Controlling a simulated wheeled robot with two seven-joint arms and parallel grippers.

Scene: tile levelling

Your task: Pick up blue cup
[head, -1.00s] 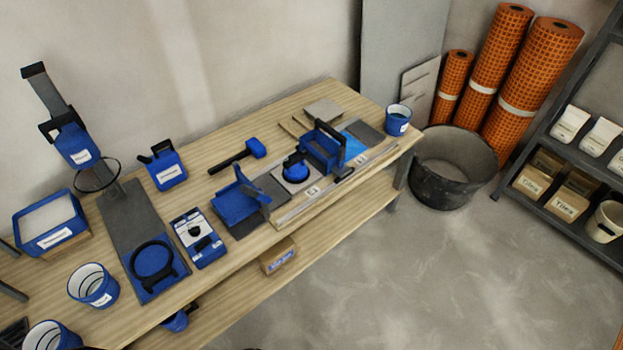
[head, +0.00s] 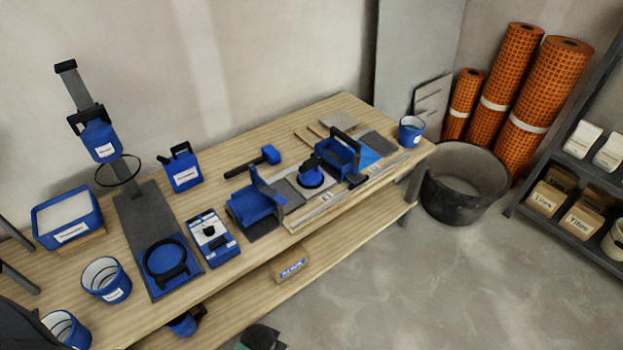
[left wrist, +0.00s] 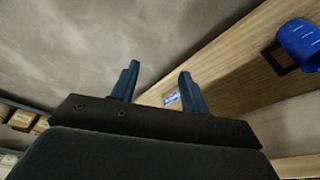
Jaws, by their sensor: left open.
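Several blue cups with white labels show in the head view. One (head: 106,281) stands on the bench at the left front, another (head: 66,331) stands nearer at the bottom left, and a third (head: 411,131) stands at the far right end. A blue cup-like thing with a black part (head: 183,324) is partly hidden under the bench top. In the left wrist view a blue cup-like thing (left wrist: 302,42) beside a black frame is cut off at the right edge. My left gripper (left wrist: 158,76) is open and empty, apart from it. My right gripper is not in view.
A labelled box (head: 290,266) sits on the lower shelf. A black tub (head: 464,185) and orange rolls (head: 540,100) stand at the right.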

